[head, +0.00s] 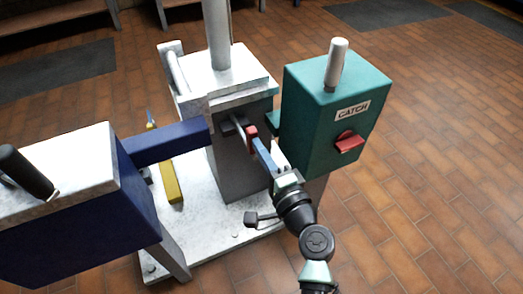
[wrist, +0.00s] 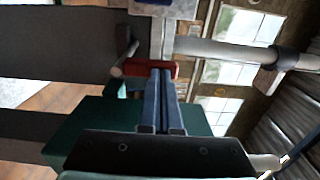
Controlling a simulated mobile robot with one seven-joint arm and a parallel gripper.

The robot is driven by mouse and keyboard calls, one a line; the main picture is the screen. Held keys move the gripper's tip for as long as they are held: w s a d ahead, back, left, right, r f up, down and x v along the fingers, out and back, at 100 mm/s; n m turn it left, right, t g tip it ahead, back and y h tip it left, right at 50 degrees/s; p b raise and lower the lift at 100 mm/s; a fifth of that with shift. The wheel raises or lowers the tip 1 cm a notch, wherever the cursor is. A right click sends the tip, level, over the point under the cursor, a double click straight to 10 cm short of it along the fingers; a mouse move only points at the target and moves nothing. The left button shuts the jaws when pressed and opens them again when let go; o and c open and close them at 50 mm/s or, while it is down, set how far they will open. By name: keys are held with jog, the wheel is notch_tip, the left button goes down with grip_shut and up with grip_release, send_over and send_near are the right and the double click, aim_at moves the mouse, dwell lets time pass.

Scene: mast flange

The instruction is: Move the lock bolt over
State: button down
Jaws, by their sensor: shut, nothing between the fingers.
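The lock bolt appears to be the grey rod with a red end piece (head: 251,132) at the front of the grey mast block (head: 235,165). In the wrist view the red piece (wrist: 138,68) lies across the picture beside a short grey rod (wrist: 124,58). My gripper (head: 257,143) reaches up to it from the lower right. Its two blue-grey fingers (wrist: 160,73) are shut together with nothing between them. Their tips overlap the red piece in the wrist view and hide part of it. I cannot tell whether they touch it.
A green box (head: 310,110) labelled CATCH, with a red lever (head: 349,142) and grey handle (head: 337,62), stands close right of my gripper. A navy box (head: 75,215) with a bar (head: 168,143) stands left. A yellow bar (head: 166,170) lies on the white base. Open tiled floor lies right.

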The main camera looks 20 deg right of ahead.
aim_at(249, 132)
jog(key=w+b, duration=0.1)
jog(key=w, duration=0.4)
jog(key=shift+w+a, duration=0.1)
jog(key=shift+w, duration=0.05)
jog(key=shift+w+r, duration=0.2)
